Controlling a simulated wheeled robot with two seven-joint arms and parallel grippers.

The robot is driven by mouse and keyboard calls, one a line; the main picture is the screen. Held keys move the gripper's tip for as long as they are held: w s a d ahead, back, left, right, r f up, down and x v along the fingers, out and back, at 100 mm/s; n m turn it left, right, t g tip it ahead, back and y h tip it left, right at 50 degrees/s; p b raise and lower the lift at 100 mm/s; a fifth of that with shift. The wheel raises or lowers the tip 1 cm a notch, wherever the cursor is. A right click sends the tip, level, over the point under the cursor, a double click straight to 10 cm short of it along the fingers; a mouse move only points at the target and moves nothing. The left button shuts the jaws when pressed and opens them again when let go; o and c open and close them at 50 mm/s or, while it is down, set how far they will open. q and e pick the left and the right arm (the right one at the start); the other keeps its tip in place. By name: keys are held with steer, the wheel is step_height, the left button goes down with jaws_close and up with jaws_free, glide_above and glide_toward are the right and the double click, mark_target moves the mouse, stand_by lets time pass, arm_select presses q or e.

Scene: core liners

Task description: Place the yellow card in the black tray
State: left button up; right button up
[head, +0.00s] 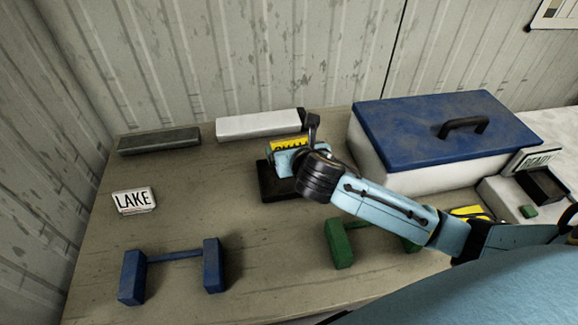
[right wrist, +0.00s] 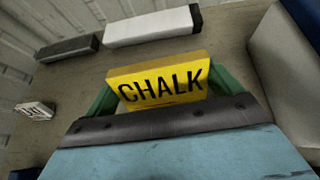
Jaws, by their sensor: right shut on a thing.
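The yellow card (right wrist: 160,84) bears the word CHALK and is held in my right gripper (right wrist: 160,98), which is shut on it. In the head view the top of the card (head: 291,146) shows just behind the gripper. The black tray (head: 268,184) lies on the table below the right gripper, partly covered by it. I cannot tell whether the card touches the tray. In the right wrist view the tray is hidden. My left gripper is not in view.
Blue (head: 133,278) and green (head: 340,243) stands are at the front. Grey (head: 159,141) and white (head: 250,126) bars lie at the back. A blue-lidded box (head: 430,130) stands right of the tray.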

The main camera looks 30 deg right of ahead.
steer(key=f, duration=0.1)
steer(key=w+d+f+p, duration=0.1)
steer(key=f, duration=0.1)
steer(key=shift+w+d+m+h+p, duration=0.15)
steer(key=shift+d+m+h+p, duration=0.15)
steer(key=shift+m+p, duration=0.1)
steer(key=b, duration=0.1)
glide_above(295, 187)
step_height(295, 187, down, 6)
steer(key=shift+d+r, duration=0.1)
arm_select(q)
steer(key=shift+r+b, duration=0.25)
steer(key=shift+b, duration=0.5)
arm_select(e)
steer(key=shift+f, duration=2.15)
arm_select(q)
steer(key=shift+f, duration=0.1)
arm_select(e)
steer(key=shift+f, duration=0.1)
steer(key=o, duration=0.7)
